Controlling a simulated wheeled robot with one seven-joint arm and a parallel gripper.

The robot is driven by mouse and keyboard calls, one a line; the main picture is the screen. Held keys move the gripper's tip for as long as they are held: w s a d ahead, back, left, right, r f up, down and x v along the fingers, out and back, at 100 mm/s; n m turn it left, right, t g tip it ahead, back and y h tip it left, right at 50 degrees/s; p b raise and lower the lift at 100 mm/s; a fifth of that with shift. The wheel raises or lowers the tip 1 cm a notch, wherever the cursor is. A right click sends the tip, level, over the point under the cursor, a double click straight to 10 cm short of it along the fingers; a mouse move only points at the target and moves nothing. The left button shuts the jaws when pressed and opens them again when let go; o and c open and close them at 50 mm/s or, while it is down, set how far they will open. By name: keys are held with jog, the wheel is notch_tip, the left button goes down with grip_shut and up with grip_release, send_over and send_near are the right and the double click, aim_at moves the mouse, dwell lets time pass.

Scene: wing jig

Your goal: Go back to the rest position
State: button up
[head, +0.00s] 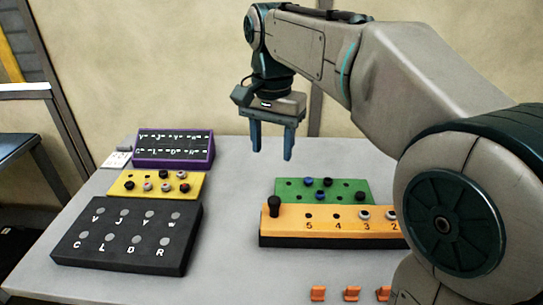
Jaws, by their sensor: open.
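My gripper (272,148) hangs from my arm over the back middle of the grey table. Its two blue fingers point down and are apart, with nothing between them. It is above the table and apart from the boards below. No rest position is marked in the view.
An orange block (287,226) with numbered holes and a black knob (274,206) stands before a green board (345,197). At left are a purple-framed panel (174,145), a yellow board (140,183) and a black lettered box (125,238). Orange clips (351,293) lie in front.

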jog(key=shift+d+r, duration=0.1)
jog(key=shift+r, duration=0.05)
jog(key=s+d+f+n+t+p, duration=0.2)
jog(key=s+d+f+n+p, duration=0.2)
jog(key=s+d+f, duration=0.8)
jog(key=s+d, duration=0.2)
jog(key=shift+s+d+n+t, duration=0.15)
jog(key=shift+d+n+t, duration=0.25)
dwell(1.5)
